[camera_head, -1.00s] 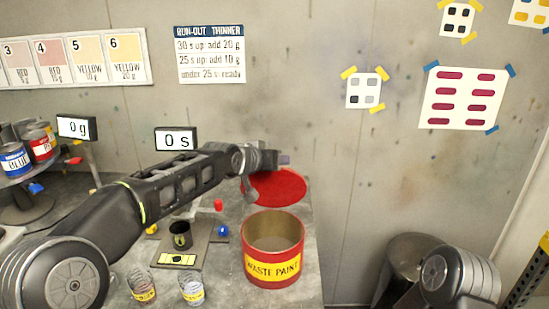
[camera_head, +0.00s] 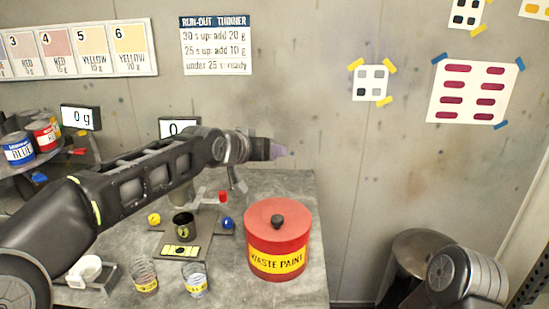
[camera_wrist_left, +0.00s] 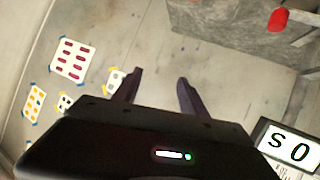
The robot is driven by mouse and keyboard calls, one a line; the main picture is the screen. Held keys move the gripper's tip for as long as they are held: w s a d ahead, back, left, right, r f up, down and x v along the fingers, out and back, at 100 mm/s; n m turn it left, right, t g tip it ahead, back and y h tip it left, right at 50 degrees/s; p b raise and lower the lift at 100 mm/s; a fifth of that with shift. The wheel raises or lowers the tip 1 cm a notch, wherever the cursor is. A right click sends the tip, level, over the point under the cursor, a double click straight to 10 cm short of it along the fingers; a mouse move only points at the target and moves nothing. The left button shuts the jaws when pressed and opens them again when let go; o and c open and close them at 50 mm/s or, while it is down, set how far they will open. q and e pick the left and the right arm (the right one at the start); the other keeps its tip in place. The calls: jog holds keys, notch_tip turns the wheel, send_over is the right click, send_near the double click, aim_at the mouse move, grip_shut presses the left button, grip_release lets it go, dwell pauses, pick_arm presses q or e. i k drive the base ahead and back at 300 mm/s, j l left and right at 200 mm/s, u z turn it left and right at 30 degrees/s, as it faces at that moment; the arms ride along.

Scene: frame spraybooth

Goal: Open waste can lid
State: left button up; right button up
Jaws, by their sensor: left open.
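The waste paint can (camera_head: 277,262) is a red can with a yellow label at the front right of the bench. Its red lid (camera_head: 262,219) lies flat on top, with a black knob (camera_head: 277,221) in the middle. My left gripper (camera_head: 282,152) is above and behind the can, near the wall, apart from the lid. In the left wrist view its two fingers (camera_wrist_left: 156,88) are spread with nothing between them. The can does not show in that view. My right gripper is not in view.
A dark cup (camera_head: 183,225) stands on a small stand left of the can, with a red knob (camera_head: 223,196) and a blue knob (camera_head: 227,223) nearby. Two glass jars stand in front. A timer display (camera_head: 178,127) is partly behind my arm. A grey bin (camera_head: 420,245) is at the right.

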aim_at(274, 221)
jog(key=k+j, duration=0.7)
jog(key=k, duration=0.2)
